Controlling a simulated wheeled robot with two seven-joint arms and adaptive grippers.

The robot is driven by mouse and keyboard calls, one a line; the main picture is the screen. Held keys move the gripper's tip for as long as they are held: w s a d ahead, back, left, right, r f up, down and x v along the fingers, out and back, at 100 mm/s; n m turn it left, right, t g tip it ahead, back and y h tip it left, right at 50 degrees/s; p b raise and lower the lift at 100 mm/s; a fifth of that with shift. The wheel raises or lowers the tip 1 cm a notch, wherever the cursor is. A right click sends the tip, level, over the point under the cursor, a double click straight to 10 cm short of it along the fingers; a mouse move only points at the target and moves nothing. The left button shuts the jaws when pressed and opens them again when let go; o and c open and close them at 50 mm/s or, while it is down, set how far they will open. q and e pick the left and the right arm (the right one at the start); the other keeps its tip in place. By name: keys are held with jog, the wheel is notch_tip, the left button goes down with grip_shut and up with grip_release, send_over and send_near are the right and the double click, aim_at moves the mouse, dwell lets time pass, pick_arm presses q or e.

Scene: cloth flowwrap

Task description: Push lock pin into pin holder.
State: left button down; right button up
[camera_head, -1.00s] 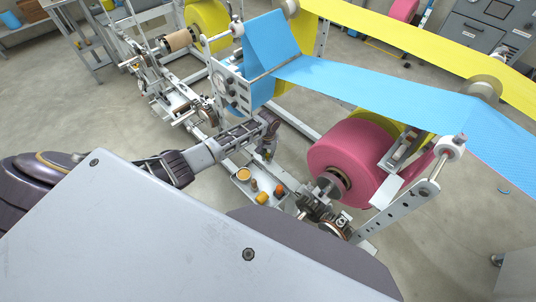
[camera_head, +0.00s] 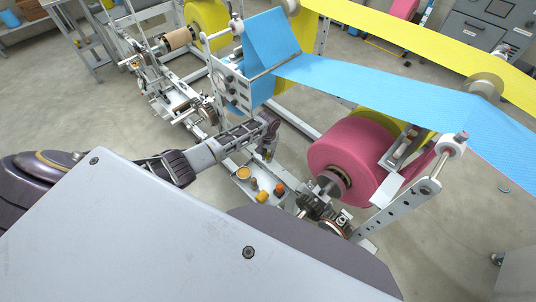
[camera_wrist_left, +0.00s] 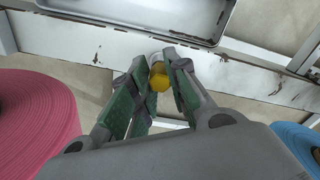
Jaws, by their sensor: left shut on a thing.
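My left gripper (camera_head: 268,153) reaches in from the left, beside the machine's lower frame and left of the pink roll. In the left wrist view its green-padded fingers (camera_wrist_left: 157,88) are shut on a small yellow knob with a pale metal end, which looks like the lock pin (camera_wrist_left: 159,79). The pin lies between the fingertips, close to a worn white frame bar (camera_wrist_left: 110,52). I cannot make out the pin holder, nor tell whether the pin touches it. My right gripper is not in view.
The pink roll (camera_head: 350,155) stands to the right. A blue web (camera_head: 360,85) runs above. Grey floor lies left.

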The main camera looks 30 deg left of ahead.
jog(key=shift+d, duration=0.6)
pick_arm(q)
jog(key=shift+f, duration=0.1)
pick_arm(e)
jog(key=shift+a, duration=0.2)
pick_arm(q)
jog(key=c, duration=1.3)
grip_release()
jog(key=shift+f, duration=0.1)
jog(key=shift+r, duration=0.2)
jog(key=shift+r, duration=0.45)
notch_tip(320, 180, up, 11)
jog(key=shift+f, duration=0.15)
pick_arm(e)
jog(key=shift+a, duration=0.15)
